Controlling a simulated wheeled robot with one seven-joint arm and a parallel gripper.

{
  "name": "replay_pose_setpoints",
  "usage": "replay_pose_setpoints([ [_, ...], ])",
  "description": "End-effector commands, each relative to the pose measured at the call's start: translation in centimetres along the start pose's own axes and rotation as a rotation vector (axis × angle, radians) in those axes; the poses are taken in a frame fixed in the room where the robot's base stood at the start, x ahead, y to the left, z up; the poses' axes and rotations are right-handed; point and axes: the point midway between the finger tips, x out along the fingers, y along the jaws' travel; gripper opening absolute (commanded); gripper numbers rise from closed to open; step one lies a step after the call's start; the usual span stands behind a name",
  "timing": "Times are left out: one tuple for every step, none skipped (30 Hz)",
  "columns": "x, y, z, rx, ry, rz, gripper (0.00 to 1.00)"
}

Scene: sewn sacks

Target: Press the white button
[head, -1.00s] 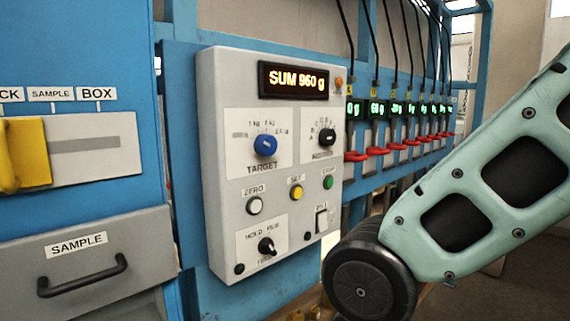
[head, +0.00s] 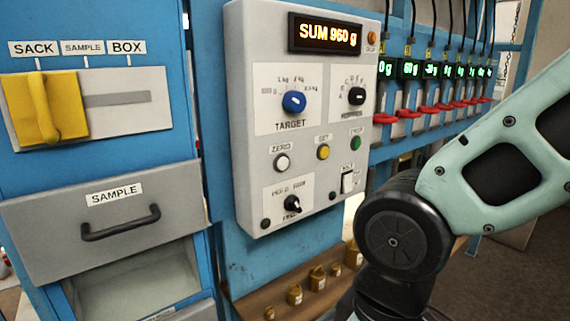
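The white button (head: 282,162) sits under the ZERO label on the grey control panel (head: 250,130), left of a yellow button (head: 323,152) and a green button (head: 356,143). Nothing covers it. The panel display (head: 326,34) reads SUM 960 g. My arm comes in from the right, with its dark joint to the right of the panel's lower part. My gripper is out of the picture.
A blue TARGET knob (head: 293,102) and black knobs share the panel. Small brass weights (head: 317,278) stand on a wooden shelf below. A SAMPLE drawer (head: 108,226) and yellow slider (head: 45,108) are at left. Red-handled scales (head: 409,113) line the right.

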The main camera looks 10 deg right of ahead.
Motion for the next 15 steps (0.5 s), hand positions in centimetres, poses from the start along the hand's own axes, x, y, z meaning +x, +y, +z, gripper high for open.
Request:
replay_pose_setpoints([
  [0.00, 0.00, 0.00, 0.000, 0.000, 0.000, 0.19],
  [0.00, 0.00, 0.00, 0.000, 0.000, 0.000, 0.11],
  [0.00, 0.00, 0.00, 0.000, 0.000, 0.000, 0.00],
  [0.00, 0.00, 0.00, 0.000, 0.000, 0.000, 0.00],
  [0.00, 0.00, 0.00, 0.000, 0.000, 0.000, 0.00],
  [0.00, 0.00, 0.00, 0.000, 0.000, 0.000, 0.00],
  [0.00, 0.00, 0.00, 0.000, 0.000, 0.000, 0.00],
  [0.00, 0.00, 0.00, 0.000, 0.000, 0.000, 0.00],
  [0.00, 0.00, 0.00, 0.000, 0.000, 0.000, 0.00],
  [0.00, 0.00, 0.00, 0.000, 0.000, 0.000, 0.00],
  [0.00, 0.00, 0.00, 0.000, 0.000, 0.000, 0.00],
  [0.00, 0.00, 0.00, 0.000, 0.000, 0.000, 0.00],
  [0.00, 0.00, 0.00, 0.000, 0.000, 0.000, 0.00],
  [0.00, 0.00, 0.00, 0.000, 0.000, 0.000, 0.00],
  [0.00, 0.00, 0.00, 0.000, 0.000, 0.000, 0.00],
])
